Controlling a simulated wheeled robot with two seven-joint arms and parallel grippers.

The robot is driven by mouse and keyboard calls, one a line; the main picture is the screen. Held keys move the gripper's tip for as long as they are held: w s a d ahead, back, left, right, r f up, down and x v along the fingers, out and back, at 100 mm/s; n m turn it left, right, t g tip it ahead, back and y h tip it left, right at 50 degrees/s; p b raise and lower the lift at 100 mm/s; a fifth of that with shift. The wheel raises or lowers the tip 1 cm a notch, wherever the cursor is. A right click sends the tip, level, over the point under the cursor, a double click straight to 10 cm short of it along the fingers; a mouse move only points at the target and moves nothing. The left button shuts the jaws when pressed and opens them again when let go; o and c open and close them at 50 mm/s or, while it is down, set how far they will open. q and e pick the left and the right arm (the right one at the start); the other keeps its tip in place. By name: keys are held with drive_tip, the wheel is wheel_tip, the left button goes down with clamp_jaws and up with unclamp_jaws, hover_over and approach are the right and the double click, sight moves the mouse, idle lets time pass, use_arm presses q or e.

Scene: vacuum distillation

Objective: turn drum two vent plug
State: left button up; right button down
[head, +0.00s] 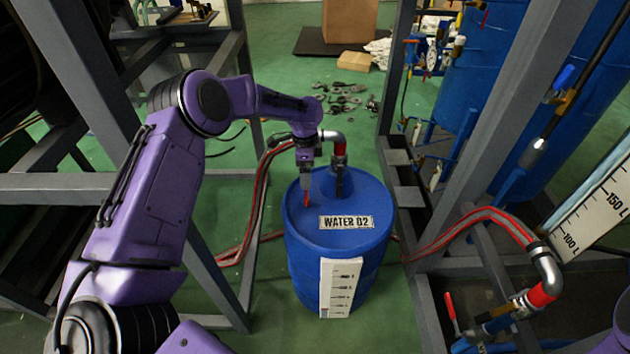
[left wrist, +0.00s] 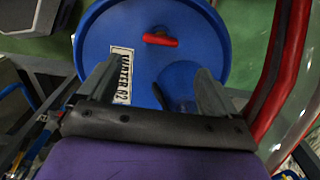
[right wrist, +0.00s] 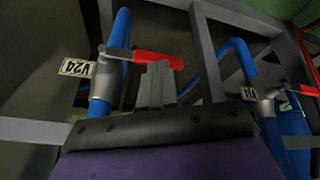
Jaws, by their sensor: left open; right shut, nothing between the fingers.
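The blue drum labelled WATER 02 (head: 345,240) stands upright on the green floor in the middle of the head view. Its red vent plug (head: 306,199) shows on the lid at the left, and in the left wrist view the red plug handle (left wrist: 160,40) lies crosswise near the far rim. My left gripper (head: 306,190) is above the lid at the plug, pointing down. In the left wrist view its fingers (left wrist: 155,80) are spread with nothing between them. My right gripper (right wrist: 157,68) is shut and empty, in front of a red valve handle (right wrist: 145,58).
A pipe fitting with a red band (head: 339,150) rises from the drum's lid, close to my left gripper. Red hoses (head: 256,200) run beside the drum. Grey frame posts (head: 495,130) stand at the right. A V24 tag (right wrist: 77,68) hangs by blue pipes in the right wrist view.

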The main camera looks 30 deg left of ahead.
sight(306, 195)
use_arm(q)
wheel_tip(306, 195, down, 10)
drive_tip(key=shift+r, duration=0.1)
idle(0.4)
drive_tip(key=shift+a, duration=0.1)
drive_tip(key=c, duration=1.1)
